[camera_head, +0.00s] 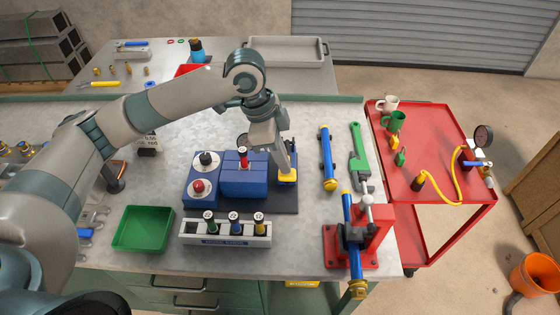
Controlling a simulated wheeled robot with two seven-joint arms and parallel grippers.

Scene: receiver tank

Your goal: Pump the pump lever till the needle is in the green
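A blue block unit (245,176) stands on a dark base plate (285,200) on the bench, with a red-topped stem (243,155) on it. A yellow part (287,176) sits at its right end. My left gripper (280,160) points down over this right end, with a finger close to the yellow part; contact cannot be told. The gripper and wrist hide what is behind them, including most of a small round dark-rimmed thing at the block's back. I cannot make out a pump lever or a needle with a green zone. My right gripper is not in view.
Left of the block are black and red knobs (198,187). In front are a valve rack (226,232) and green tray (144,229). Right are a blue bar (327,158), green wrench (359,152) and red vise (375,243).

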